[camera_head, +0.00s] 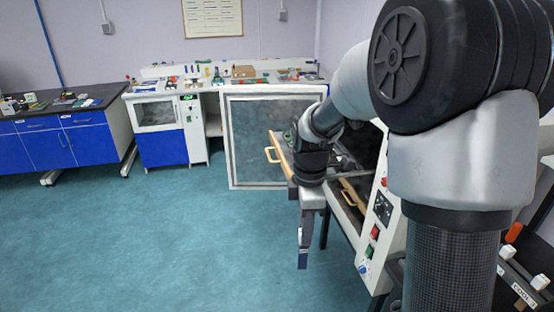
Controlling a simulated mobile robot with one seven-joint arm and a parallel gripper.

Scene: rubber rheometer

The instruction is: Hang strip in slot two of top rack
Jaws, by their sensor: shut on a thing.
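My gripper (305,238) points down over the floor in front of the white machine, to the left of its control panel. It is shut on a small dark, bluish strip (302,260), which hangs at the fingertips, clear of any surface. The fingers are small here, so the exact grip is hard to tell. The top rack and its slot two cannot be made out; my arm covers much of the machine's front and its dark opening (364,150).
The machine's control panel (382,210) is close to the right of my gripper. Tan handles (272,155) stick out at its front. The teal floor (170,240) at left is clear.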

